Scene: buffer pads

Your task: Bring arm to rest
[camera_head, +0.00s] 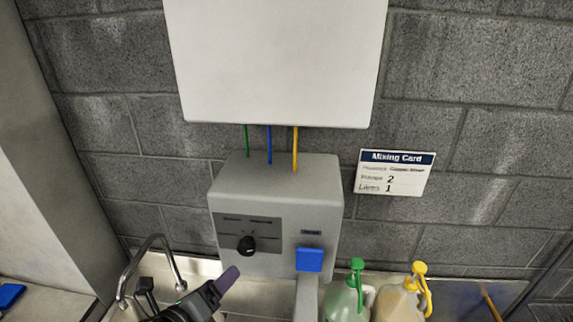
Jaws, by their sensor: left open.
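My left gripper (207,293) reaches in from the bottom edge, left of centre, dark with a purple tip pointing up and right. It is open, and I see nothing held in it. Its tip is below and a little left of the black knob (246,246) on the grey dispenser (275,185), in front of the lower wall area; I cannot tell the exact gap. Most of the hand is cut off by the bottom edge. My right gripper does not show.
The dispenser has a blue button (309,260) and tubes up to a white cabinet (275,60). A curved metal faucet (150,245) stands left of my gripper. A green-topped bottle (345,300) and a yellow-topped bottle (398,300) stand right. A mixing card (394,173) hangs on the wall.

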